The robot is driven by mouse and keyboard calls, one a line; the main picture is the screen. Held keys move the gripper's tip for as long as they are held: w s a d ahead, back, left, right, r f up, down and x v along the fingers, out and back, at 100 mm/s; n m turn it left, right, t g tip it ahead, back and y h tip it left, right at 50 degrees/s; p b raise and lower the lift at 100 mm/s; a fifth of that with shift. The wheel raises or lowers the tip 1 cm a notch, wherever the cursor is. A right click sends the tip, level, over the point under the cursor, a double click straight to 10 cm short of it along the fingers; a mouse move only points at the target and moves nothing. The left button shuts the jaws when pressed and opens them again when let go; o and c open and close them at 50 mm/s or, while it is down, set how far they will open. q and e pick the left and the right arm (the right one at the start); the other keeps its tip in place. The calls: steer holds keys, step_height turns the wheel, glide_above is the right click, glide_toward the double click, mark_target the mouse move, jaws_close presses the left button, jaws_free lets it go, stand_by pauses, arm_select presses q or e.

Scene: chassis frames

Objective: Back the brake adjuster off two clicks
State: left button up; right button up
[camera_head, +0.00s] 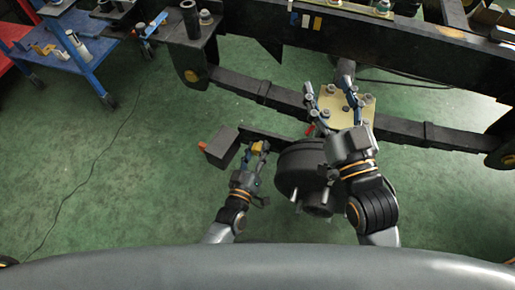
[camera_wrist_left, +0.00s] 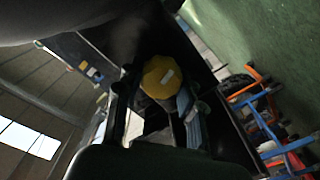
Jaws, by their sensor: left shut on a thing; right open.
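A yellow hexagonal adjuster head (camera_head: 257,148) sits at the near side of a dark bracket beside the brake drum (camera_head: 298,168). It also shows in the left wrist view (camera_wrist_left: 160,77) with a pale mark on its face. My left gripper (camera_head: 260,147) is shut on the adjuster head, its fingers on either side of it; they also show in the left wrist view (camera_wrist_left: 160,110). My right gripper (camera_head: 333,98) is open, its fingers spread above a yellowish plate with bolts (camera_head: 345,112). I cannot tell whether they touch it.
A dark box (camera_head: 222,148) with an orange-red tip stands just left of the left gripper. Dark chassis rails (camera_head: 330,50) and a leaf-spring beam (camera_head: 270,95) cross behind. A blue cart (camera_head: 75,55) stands at the upper left.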

arm_select(q)
steer(key=shift+n, duration=1.1)
steer(key=o, duration=1.2)
steer(key=v, duration=1.2)
steer(key=shift+s+a, duration=0.1)
